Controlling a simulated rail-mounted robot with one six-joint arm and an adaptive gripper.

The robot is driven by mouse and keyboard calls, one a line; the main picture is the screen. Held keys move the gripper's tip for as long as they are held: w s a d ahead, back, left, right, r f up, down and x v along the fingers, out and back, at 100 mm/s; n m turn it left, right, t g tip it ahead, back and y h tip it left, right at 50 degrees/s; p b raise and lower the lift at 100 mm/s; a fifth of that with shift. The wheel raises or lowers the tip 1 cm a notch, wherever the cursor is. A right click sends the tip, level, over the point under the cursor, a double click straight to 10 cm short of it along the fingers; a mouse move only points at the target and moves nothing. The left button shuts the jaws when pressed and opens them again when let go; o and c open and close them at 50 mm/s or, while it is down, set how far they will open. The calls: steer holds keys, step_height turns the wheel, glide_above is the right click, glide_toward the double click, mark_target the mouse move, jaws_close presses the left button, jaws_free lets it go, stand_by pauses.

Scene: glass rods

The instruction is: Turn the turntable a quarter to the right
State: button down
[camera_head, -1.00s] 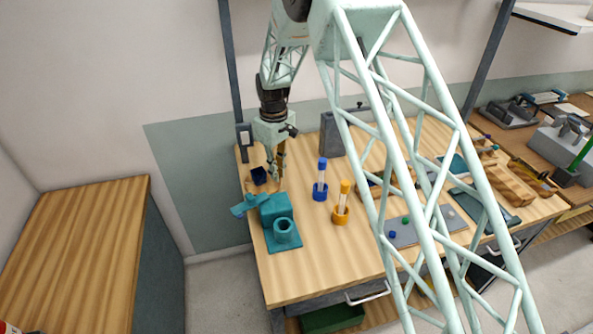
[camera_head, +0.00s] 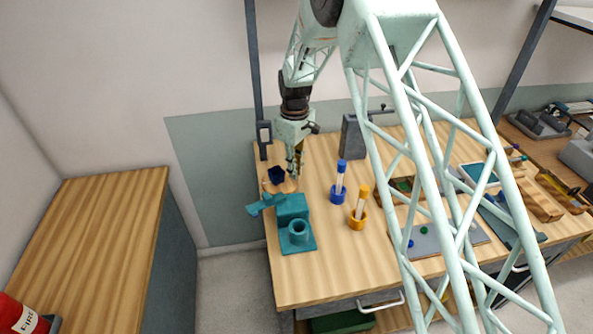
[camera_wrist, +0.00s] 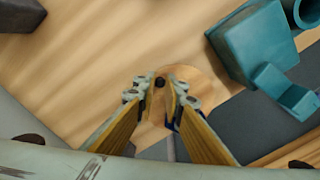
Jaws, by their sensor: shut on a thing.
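The turntable (camera_wrist: 205,82) is a flat round wooden disc, lying on the bench in the wrist view. A small dark peg (camera_wrist: 160,82) stands on it. My gripper (camera_wrist: 163,88) has its fingertips shut on this peg. In the head view my gripper (camera_head: 297,177) reaches down to the bench's back left corner, where the disc is mostly too small to make out. A dark blue cup (camera_head: 276,175) stands beside the gripper there; in the wrist view a bit of blue (camera_wrist: 172,126) shows behind a finger, mostly hidden.
A teal fixture (camera_head: 292,207) with a round socket stands just in front of the gripper. A blue holder (camera_head: 337,195) and an orange holder (camera_head: 357,220) with rods stand to the right. A grey block (camera_head: 352,137) is at the back.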

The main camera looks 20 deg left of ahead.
steer(key=c, duration=3)
jaws_free()
steer(key=shift+r, duration=0.15)
step_height(320, 180, up, 12)
